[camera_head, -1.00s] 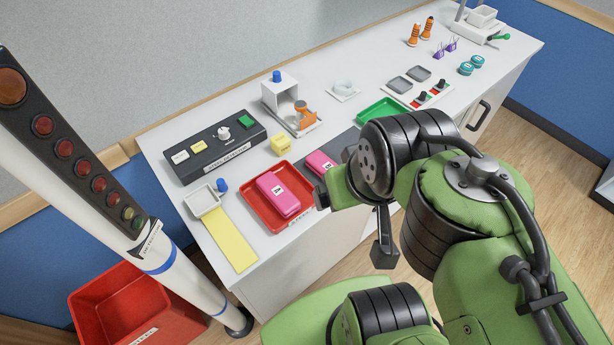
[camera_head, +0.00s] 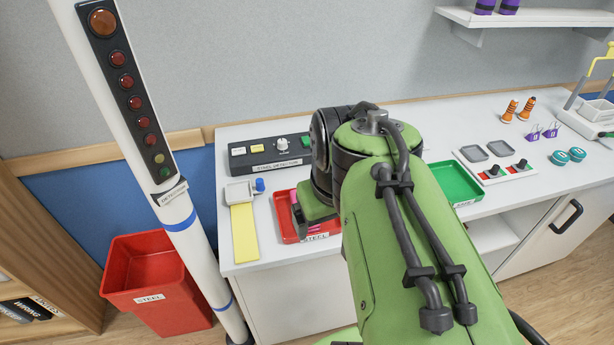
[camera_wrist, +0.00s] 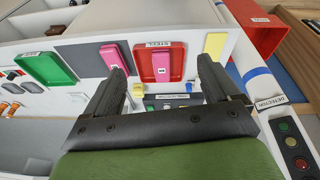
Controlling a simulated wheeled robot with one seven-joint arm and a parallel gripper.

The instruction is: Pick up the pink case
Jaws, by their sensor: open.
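Two pink cases show in the wrist view. One pink case (camera_wrist: 161,66) with a small label lies in the red steel tray (camera_wrist: 176,51); the other pink case (camera_wrist: 112,57) lies on a dark grey mat (camera_wrist: 85,58). My gripper (camera_wrist: 162,66) is open and empty, its two black fingers apart, with the tray and its case seen between them. The left fingertip appears near the second case's end.
A yellow strip (camera_head: 244,233) lies left of the tray, and a black detector box (camera_head: 268,154) stands behind it. A green tray (camera_head: 456,182) is to the right. The white detector post (camera_head: 181,207) and a red bin (camera_head: 157,285) stand left of the bench.

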